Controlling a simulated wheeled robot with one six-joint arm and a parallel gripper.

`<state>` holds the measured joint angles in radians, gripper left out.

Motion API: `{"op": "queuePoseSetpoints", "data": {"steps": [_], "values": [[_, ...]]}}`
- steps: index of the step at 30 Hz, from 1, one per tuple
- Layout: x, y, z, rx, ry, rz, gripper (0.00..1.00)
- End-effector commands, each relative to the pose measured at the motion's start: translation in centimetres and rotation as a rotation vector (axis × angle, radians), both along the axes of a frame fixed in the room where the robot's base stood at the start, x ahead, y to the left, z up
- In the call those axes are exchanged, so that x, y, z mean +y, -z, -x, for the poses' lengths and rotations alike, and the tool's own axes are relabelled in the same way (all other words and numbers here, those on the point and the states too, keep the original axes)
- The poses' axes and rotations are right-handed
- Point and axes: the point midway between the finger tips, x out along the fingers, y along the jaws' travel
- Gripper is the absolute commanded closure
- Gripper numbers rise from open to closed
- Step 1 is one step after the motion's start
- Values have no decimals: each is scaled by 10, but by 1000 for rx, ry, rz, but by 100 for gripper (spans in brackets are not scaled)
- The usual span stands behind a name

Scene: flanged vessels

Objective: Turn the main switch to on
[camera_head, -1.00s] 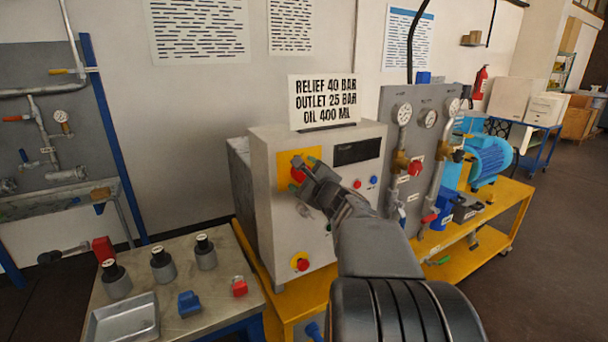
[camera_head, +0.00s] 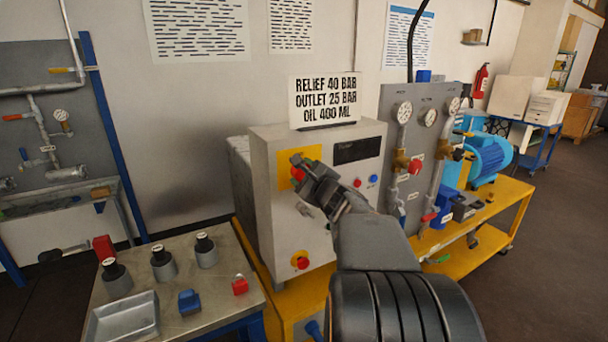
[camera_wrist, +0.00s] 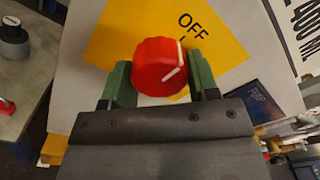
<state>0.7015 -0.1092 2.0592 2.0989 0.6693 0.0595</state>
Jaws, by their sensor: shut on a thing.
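The main switch is a red ribbed knob (camera_wrist: 157,66) with white marks on its right side, on a yellow plate (camera_wrist: 113,32) in the wrist view. The word OFF is printed on the plate to the upper right of the knob. My gripper (camera_wrist: 161,75) is shut on the knob, one green finger on each side. In the head view the red knob (camera_head: 297,173) shows at the tip of my gripper (camera_head: 300,168), against the yellow plate (camera_head: 313,152) on the grey cabinet (camera_head: 277,225). My gripper partly hides the plate there.
A dark display (camera_head: 357,151) and small red and blue buttons (camera_head: 373,180) are right of the plate. A bench (camera_head: 210,277) with bottles and a tray stands left. A gauge panel (camera_head: 428,95) stands right.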

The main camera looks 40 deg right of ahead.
Motion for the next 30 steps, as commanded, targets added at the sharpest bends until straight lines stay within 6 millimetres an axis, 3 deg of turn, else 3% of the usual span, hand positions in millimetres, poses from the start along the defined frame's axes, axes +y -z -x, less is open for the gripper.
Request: {"op": "queuePoseSetpoints", "data": {"steps": [11, 30], "values": [[0, 1, 0, -18, 1, -126, 69], [1, 1, 0, -97, 1, -714, 69]]}}
